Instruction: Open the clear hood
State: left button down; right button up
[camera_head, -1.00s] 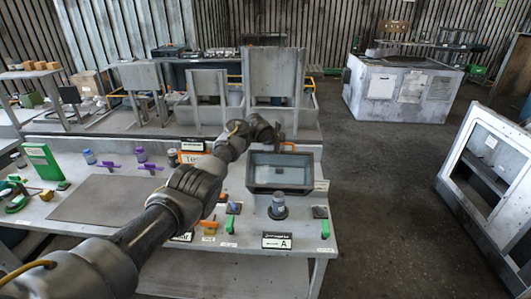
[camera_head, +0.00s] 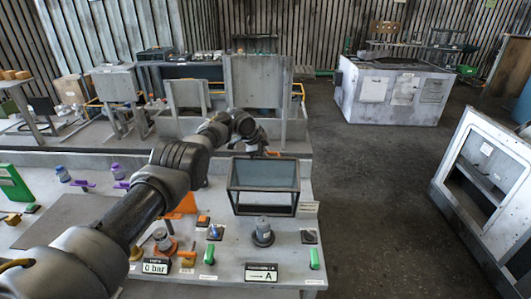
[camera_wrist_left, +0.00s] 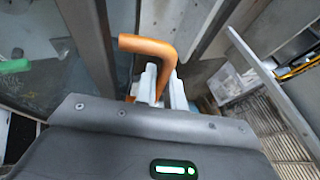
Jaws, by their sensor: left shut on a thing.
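The clear hood (camera_head: 264,184), a dark-framed box with see-through panels, stands on the grey bench right of centre in the head view. Its orange handle (camera_head: 273,153) shows at its far edge, and the bent orange bar (camera_wrist_left: 150,48) is large in the left wrist view. My left gripper (camera_head: 260,149) reaches over the back of the hood. Its fingers (camera_wrist_left: 159,84) are shut on the orange handle. A glassy panel of the hood (camera_wrist_left: 40,55) lies left of the fingers. The hood's back edge is partly hidden by my arm. My right gripper is not in view.
In front of the hood stand a grey knob (camera_head: 263,231), a green handle (camera_head: 315,258) and a label marked A (camera_head: 261,273). A "0 bar" sign (camera_head: 156,267) is further left. Grey upright panels (camera_head: 256,82) stand behind. The floor on the right (camera_head: 370,190) is clear.

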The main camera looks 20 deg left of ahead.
pick_arm(q)
jog(key=c, duration=1.5)
grip_release()
jog(key=shift+d+f, duration=0.1)
jog(key=shift+d, duration=0.05)
jog(key=shift+a, duration=0.2)
jog(key=shift+s+a+r, duration=0.15)
jog(key=shift+r, duration=0.45)
jog(key=v, duration=0.9)
jog(key=shift+s+r, duration=0.2)
jog(key=shift+s, duration=0.1)
